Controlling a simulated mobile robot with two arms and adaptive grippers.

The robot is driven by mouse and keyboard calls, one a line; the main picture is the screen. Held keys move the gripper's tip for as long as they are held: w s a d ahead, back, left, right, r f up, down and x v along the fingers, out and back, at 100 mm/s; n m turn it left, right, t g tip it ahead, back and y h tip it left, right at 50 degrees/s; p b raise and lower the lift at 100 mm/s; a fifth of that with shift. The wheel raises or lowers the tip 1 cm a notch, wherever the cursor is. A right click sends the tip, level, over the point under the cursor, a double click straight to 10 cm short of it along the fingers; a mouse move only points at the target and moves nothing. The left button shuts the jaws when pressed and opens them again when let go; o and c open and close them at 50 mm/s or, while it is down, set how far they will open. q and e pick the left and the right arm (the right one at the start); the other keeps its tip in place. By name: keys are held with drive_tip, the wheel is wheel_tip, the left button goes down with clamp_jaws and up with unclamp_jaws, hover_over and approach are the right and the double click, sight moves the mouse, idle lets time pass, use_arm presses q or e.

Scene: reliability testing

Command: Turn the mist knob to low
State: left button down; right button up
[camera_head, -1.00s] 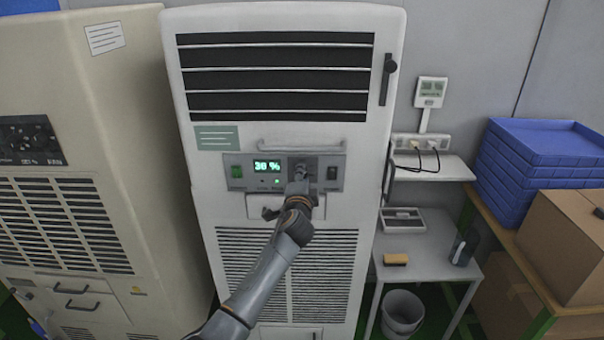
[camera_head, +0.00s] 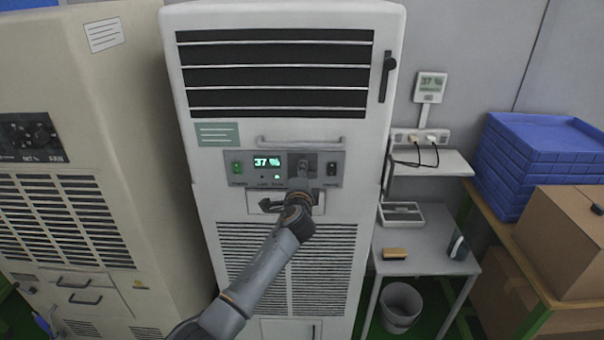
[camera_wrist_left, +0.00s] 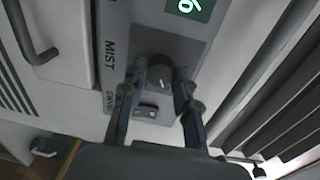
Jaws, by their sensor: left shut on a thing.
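The mist knob (camera_wrist_left: 155,70) is a dark round knob with a short white mark, beside the word MIST in the left wrist view. My left gripper (camera_wrist_left: 160,76) is shut on it, one finger on each side. In the head view my left gripper (camera_head: 302,178) is in front of the control panel (camera_head: 237,181) of the white humidity cabinet and hides most of the knob. The panel's green display (camera_head: 267,162) reads 37 %. The knob's low mark cannot be made out. My right gripper is not in view.
A dark switch (camera_head: 332,169) sits just right of the knob, and a green switch (camera_head: 237,167) at the panel's left. A handle bar (camera_head: 300,141) runs above the panel. A beige cabinet (camera_head: 130,110) stands left; a small table (camera_head: 425,262) stands right.

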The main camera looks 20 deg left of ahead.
use_arm(q)
drive_tip(key=c, duration=1)
unclamp_jaws()
drive_tip(key=f+v, duration=0.1)
drive_tip(key=v, duration=1.1)
drive_tip(key=shift+r, duration=0.35)
